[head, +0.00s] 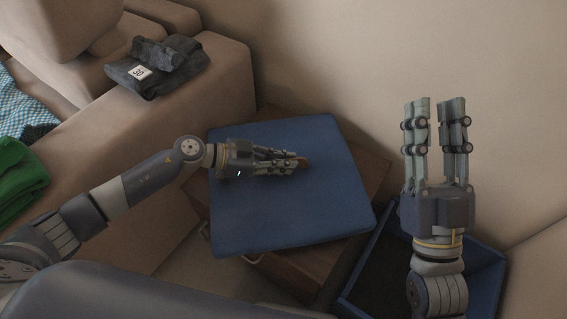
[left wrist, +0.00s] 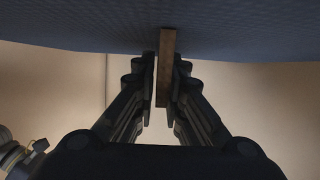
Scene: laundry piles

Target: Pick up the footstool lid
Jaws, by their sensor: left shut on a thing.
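The footstool lid (head: 290,215) is a blue padded square in the middle of the head view, lying tilted over a brown wooden box. Its blue surface also fills the top of the left wrist view (left wrist: 80,25). A small brown tab (head: 303,162) sits on the lid, and it shows upright in the left wrist view (left wrist: 166,65). My left gripper (head: 298,163) is over the lid with its fingers shut on the brown tab. My right gripper (head: 437,102) is raised at the right, fingers up and apart, empty, away from the lid.
The wooden box (head: 375,172) stands under the lid. A blue open bin (head: 487,280) is below my right gripper. A beige sofa (head: 215,100) is at left, with folded dark clothes (head: 150,75) and a green cloth (head: 20,175). A beige wall (head: 350,60) closes the back.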

